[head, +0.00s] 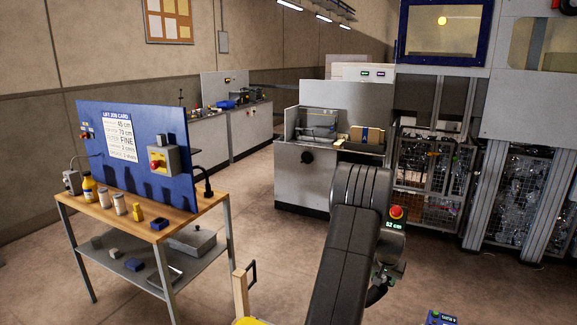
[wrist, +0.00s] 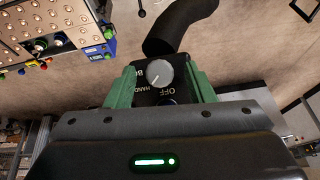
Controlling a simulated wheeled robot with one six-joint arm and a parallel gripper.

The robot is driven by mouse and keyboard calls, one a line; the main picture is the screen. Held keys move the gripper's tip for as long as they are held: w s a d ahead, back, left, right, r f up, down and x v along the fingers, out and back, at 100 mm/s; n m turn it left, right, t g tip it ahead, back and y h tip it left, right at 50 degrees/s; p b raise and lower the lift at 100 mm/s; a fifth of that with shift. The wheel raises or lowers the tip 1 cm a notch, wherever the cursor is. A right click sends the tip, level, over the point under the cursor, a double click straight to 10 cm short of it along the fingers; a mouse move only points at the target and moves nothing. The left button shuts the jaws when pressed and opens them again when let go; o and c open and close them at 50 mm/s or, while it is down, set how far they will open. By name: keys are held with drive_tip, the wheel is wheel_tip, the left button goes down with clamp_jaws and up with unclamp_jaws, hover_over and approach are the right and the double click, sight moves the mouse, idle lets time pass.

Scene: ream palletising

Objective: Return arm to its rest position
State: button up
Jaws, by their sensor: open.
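My gripper (wrist: 162,82) shows in the wrist view, with a green finger on each side and a gap between them. The fingers are open. Within that gap shows a black control panel with a grey round knob (wrist: 159,73) and the upside-down words OFF and HAND. I cannot tell how near the panel is or whether the fingers touch it. I see nothing held. In the head view a dark, padded-looking link (head: 350,240), apparently of my arm, rises at the lower centre. My gripper is not visible in the head view.
A workbench (head: 150,228) with a blue back panel (head: 135,150) stands at the left. A grey machine (head: 310,175) stands behind the dark link, and mesh cages (head: 430,180) are at the right.

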drive_tip(key=shift+a+n+g+h, duration=0.15)
drive_tip(key=shift+n+g+h, duration=0.25)
drive_tip(key=shift+n, duration=0.6)
drive_tip(key=shift+r, duration=0.3)
drive_tip(key=v, duration=0.9)
drive_tip(key=shift+s+a+b, duration=0.15)
drive_tip(key=shift+a+b, duration=0.1)
drive_tip(key=shift+b, duration=0.1)
drive_tip(key=shift+r, duration=0.1)
